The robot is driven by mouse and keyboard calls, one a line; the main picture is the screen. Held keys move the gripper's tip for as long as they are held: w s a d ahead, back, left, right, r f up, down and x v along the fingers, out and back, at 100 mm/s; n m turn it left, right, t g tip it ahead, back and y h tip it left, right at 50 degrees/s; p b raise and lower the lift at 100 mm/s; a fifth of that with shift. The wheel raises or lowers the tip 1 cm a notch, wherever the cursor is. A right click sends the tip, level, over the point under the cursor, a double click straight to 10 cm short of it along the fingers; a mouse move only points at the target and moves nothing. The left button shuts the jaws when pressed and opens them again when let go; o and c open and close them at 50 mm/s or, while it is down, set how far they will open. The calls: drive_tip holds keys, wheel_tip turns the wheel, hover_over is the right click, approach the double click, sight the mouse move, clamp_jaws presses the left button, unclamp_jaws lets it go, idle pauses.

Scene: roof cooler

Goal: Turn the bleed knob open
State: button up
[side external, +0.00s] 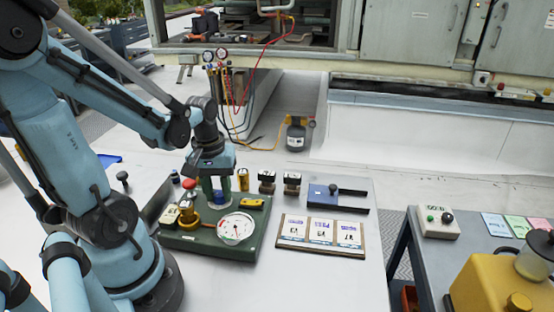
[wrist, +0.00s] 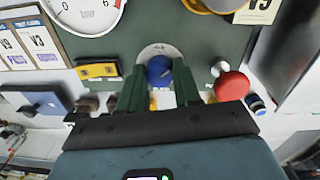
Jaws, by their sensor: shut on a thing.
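The blue knob (wrist: 160,69), which I take to be the bleed knob, sits on a round pale plate on the green panel (side external: 197,246). In the wrist view, the two green fingers of my gripper (wrist: 160,82) stand on either side of it. My gripper (side external: 217,199) is shut on the knob and points down at the panel in the side view.
A red mushroom button (wrist: 231,85) stands close beside the gripper. A yellow block (wrist: 97,70) is on the other side. A yellow round fitting (side external: 188,217) is on the panel. A board with three cards (side external: 319,235) lies to the right, with bare white surface around it.

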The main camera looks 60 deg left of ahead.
sight(217, 192)
drive_tip(key=m, duration=0.4)
drive_tip(key=shift+m, duration=1.8)
drive_tip(key=o, duration=1.1)
drive_tip(key=shift+c, duration=0.2)
drive_tip(key=shift+r, duration=0.15)
wheel_tip(217, 192, up, 12)
drive_tip(key=shift+a, duration=0.3)
